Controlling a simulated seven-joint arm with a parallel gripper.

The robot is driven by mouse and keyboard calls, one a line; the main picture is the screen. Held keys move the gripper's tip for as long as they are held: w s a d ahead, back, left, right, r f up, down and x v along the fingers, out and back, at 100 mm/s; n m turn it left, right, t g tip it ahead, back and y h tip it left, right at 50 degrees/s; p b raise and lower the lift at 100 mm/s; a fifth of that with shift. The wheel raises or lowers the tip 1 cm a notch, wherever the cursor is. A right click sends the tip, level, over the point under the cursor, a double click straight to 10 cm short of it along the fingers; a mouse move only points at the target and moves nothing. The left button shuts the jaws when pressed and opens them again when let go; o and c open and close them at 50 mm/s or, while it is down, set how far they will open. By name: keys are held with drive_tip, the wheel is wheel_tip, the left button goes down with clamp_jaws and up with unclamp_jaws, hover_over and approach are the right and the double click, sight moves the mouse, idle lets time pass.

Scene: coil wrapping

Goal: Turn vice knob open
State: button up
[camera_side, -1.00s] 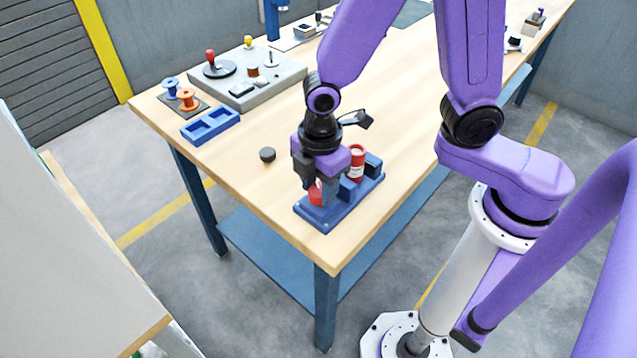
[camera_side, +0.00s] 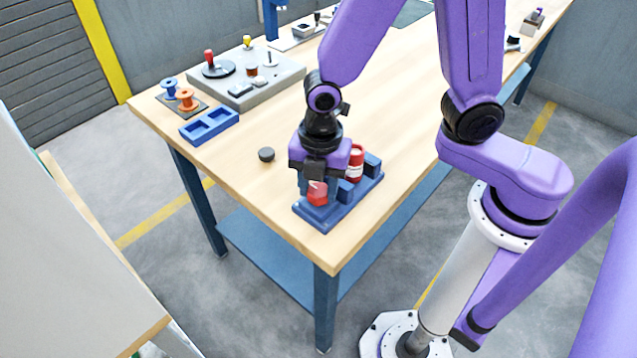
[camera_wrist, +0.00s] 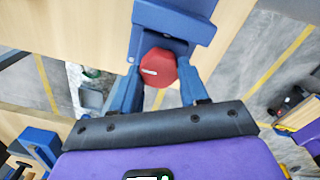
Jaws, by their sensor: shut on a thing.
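The red vice knob (camera_side: 317,193) has a white mark and sits at the near left end of the blue vice (camera_side: 345,202), by the table's front corner. In the wrist view the red knob (camera_wrist: 158,68) lies between my two blue fingers, its white mark pointing to the left. My gripper (camera_side: 318,190) points down over the knob and is shut on it; it also shows in the wrist view (camera_wrist: 160,82). A red can with a white label (camera_side: 355,163) stands at the vice, between its blue jaw blocks, partly hidden by my gripper in the side view.
A dark round puck (camera_side: 266,154) lies left of the vice. A blue two-pocket tray (camera_side: 209,125), orange and blue spools (camera_side: 186,97) and a grey panel with a red-knobbed lever (camera_side: 245,85) stand farther back. The table's front corner is close to the vice.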

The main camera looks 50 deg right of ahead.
sight(325, 190)
idle(0.3)
drive_tip(key=o, duration=1.1)
drive_tip(key=shift+c, duration=0.2)
wheel_tip(325, 190, up, 18)
drive_tip(key=shift+s+f, duration=0.2)
drive_tip(key=shift+f, duration=0.05)
drive_tip(key=shift+d, duration=0.2)
drive_tip(key=s+d+f+m, duration=0.7)
drive_tip(key=s+d+m, duration=0.4)
drive_tip(key=s+d, duration=0.1)
drive_tip(key=shift+s+d, duration=0.15)
drive_tip(key=shift+s, duration=0.4)
